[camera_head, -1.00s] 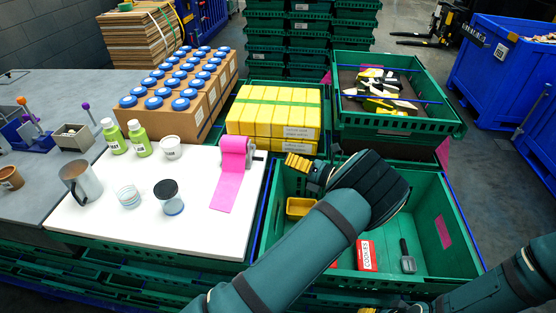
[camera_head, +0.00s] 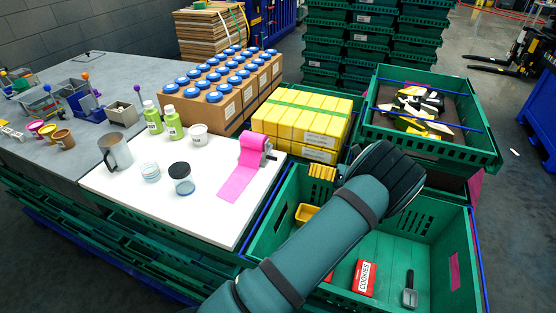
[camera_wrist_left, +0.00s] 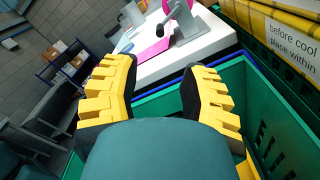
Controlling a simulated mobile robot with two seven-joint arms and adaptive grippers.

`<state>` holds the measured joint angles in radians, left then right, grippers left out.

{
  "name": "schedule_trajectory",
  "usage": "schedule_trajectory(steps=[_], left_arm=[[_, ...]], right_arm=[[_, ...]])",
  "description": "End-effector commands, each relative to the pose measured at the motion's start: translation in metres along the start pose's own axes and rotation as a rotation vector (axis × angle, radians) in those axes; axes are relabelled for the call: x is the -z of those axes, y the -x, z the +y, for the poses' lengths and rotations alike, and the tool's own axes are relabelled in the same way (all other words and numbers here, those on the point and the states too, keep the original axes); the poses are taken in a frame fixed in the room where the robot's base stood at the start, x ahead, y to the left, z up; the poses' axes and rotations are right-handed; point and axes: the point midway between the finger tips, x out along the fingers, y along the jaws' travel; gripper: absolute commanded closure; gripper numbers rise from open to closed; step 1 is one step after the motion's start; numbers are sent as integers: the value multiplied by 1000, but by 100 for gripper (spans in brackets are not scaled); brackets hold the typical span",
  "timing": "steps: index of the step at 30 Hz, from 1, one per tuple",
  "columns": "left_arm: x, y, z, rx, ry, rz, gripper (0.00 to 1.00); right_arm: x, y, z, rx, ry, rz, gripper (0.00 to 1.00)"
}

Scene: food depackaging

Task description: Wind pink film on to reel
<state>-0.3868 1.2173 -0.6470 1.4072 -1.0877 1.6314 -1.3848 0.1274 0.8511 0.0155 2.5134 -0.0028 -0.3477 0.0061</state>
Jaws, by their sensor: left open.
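The pink film (camera_head: 240,182) lies as a loose strip on the white board (camera_head: 211,219) and runs up to the reel (camera_head: 254,143), where some pink is wound. The reel sits in a grey holder (camera_head: 270,156) at the board's right edge. In the left wrist view the film (camera_wrist_left: 154,50) lies flat beside the grey holder (camera_wrist_left: 205,24), and a dark crank knob (camera_wrist_left: 177,43) points toward me. My left gripper (camera_head: 322,172) is open and empty, right of the reel above the green crate; its yellow fingers (camera_wrist_left: 160,80) spread apart. My right gripper is out of view.
Yellow boxes (camera_head: 300,125) stand behind the reel. A metal jug (camera_head: 116,153), jars and green bottles (camera_head: 172,122) stand left of the film.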

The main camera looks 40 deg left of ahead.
Motion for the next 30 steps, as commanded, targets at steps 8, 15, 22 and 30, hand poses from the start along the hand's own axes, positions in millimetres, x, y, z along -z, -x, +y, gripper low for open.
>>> schedule_trajectory(steps=[8, 15, 22, 30], left_arm=[[1, -48, 0, -3, -2, 1, 57], [1, -94, 0, -2, -1, 1, 57], [0, -123, 0, 0, -2, -1, 57], [0, -132, 0, 1, -1, 0, 57]], right_arm=[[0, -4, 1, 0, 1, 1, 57], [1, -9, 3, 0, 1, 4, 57], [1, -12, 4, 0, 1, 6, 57], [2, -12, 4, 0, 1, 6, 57]])
